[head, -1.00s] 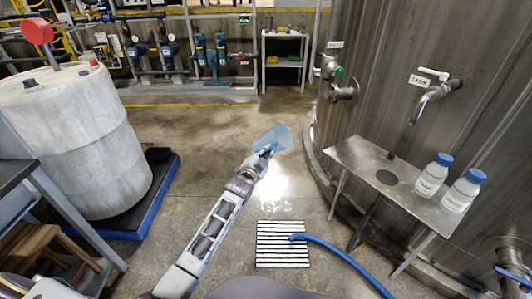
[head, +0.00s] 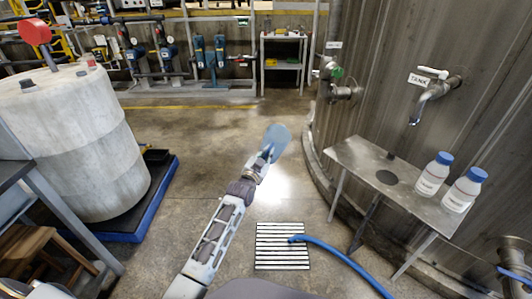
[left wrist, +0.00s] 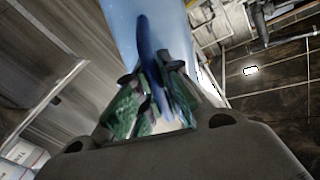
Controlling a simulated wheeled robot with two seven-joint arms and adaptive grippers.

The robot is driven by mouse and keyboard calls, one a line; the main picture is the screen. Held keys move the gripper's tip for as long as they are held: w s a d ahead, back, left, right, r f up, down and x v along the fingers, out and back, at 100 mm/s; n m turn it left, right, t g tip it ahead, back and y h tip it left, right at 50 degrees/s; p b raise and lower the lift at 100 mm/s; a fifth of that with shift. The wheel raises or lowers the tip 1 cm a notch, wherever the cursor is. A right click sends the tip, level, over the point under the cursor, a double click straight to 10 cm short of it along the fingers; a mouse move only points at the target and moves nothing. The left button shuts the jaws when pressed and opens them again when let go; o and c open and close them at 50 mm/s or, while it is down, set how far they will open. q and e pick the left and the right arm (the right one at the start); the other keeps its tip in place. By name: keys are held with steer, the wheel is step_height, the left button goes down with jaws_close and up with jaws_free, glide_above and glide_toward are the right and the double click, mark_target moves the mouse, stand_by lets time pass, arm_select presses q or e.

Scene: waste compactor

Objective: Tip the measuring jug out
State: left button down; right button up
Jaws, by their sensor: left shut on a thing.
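The measuring jug (head: 279,139) is translucent blue. It is held out in front of me over the open floor, high above and beyond the striped floor grate (head: 282,262). My left gripper (head: 266,155) is shut on its handle. In the left wrist view, the fingers (left wrist: 152,95) close around the dark blue handle, and the pale blue jug body (left wrist: 172,28) rises beyond them. The jug looks tilted in the head view. I cannot tell whether any liquid is inside. My right gripper is not in view.
A blue hose (head: 340,258) ends on the grate. At right, a steel stand (head: 350,158) holds two blue-capped bottles (head: 434,174) below a tank tap (head: 432,92). A white drum (head: 75,140) stands on a blue-edged pallet at left. The middle floor is clear.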

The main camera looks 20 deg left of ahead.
arm_select(q)
steer(key=shift+s+d+f+n+p, duration=0.15)
steer(key=shift+d+n+p, duration=0.15)
steer(key=shift+n, duration=0.4)
steer(key=shift+w+d+f+n+p, duration=0.15)
steer(key=shift+d+n+p, duration=0.15)
steer(key=shift+n, duration=0.4)
steer(key=shift+s+d+f+n+p, duration=0.1)
steer(key=shift+d+f+n+p, duration=0.1)
steer(key=shift+n+p, duration=0.35)
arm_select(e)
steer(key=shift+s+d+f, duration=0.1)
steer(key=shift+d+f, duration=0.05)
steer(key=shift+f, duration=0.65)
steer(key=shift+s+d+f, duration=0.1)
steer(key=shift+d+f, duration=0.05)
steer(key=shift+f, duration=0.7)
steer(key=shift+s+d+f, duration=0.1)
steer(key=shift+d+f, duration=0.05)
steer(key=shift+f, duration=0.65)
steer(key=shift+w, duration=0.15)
